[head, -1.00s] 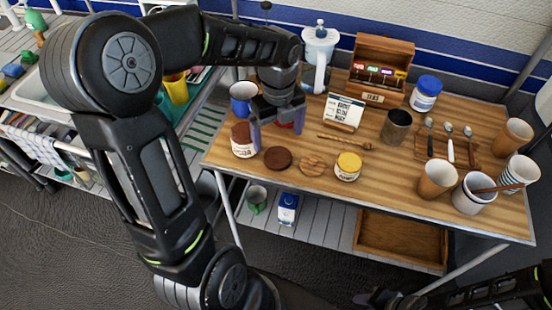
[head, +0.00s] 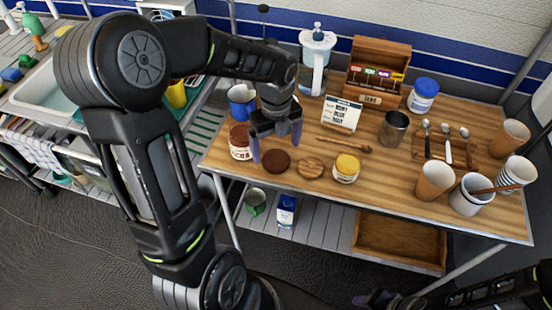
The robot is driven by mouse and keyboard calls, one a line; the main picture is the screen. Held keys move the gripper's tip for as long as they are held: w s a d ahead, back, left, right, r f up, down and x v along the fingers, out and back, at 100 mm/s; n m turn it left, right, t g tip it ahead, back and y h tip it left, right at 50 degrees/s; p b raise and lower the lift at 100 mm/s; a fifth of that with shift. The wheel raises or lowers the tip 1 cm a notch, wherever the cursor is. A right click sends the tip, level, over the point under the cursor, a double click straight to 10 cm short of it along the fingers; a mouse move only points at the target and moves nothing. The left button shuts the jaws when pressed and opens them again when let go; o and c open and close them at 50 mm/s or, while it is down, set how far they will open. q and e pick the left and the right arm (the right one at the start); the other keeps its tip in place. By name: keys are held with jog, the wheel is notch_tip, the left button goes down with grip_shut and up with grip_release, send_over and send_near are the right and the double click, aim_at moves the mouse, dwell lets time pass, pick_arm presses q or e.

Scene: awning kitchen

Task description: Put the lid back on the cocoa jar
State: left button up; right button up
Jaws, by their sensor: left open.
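The cocoa jar (head: 240,150) appears to be the jar with a white label and brown top at the left front of the wooden table. A dark brown round lid (head: 276,161) lies flat on the table to its right, apart from it. My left gripper (head: 276,142) is open and empty, pointing down. Its fingers are spread above and behind the lid, with the left finger just right of the jar. I cannot tell its exact height over the lid. My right gripper (head: 378,298) is low at the bottom edge, small and dark, away from the table.
A wooden disc (head: 311,168) and a yellow-lidded jar (head: 346,168) stand right of the lid. A blue mug (head: 242,100) is behind the jar. A wooden stick (head: 345,144), a card stand (head: 341,115) and a metal cup (head: 393,129) are farther back. Cups (head: 434,181) crowd the right end.

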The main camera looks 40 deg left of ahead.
aim_at(276, 159)
pick_arm(q)
notch_tip(276, 159, down, 4)
jog(key=shift+f, duration=0.2)
jog(key=shift+c, duration=0.4)
jog(key=c, duration=1.3)
jog(key=shift+r, duration=0.15)
notch_tip(276, 159, up, 10)
dwell(0.6)
